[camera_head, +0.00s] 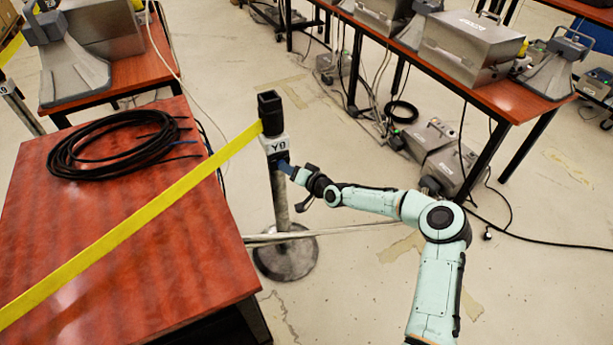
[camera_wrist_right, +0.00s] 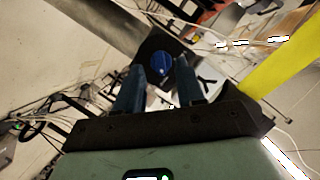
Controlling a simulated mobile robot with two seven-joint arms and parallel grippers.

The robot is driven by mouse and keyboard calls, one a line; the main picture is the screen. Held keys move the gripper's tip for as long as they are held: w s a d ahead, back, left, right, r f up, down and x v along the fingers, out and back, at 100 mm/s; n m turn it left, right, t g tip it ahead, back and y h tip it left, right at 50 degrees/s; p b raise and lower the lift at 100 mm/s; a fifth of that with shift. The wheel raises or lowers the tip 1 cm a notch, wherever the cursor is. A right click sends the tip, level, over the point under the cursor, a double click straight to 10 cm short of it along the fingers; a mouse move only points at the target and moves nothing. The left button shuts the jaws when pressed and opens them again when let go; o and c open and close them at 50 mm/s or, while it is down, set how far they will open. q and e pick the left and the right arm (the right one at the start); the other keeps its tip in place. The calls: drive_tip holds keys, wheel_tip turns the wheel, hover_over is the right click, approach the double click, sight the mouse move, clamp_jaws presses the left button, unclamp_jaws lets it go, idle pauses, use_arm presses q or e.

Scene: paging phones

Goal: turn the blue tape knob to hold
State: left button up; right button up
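The blue tape knob (camera_wrist_right: 160,66) is a small round knob on a dark plate of the tape post (camera_head: 279,195). The post stands upright and carries a white label reading something like "Y0". My right gripper (camera_wrist_right: 162,72) is open, with one blue finger on each side of the knob in the right wrist view. A gap shows between each finger and the knob, and I cannot tell whether the fingertips reach past its face. In the head view the right gripper (camera_head: 290,171) is at the post just below the label and mostly hides the knob. My left gripper is not in view.
Yellow tape (camera_head: 130,225) runs from the post's black head across the red-brown table (camera_head: 180,262) at left. A black cable coil (camera_head: 115,145) lies on that table. Another table (camera_head: 520,100) with grey cases stands at upper right. Cables lie on the floor.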

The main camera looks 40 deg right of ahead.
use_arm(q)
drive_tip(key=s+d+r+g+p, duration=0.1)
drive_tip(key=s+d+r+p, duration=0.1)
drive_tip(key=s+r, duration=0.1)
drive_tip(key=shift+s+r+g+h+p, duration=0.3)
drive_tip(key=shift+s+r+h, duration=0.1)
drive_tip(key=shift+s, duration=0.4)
use_arm(e)
drive_tip(key=v, duration=1)
drive_tip(key=shift+s+r, duration=0.15)
drive_tip(key=shift+s, duration=0.2)
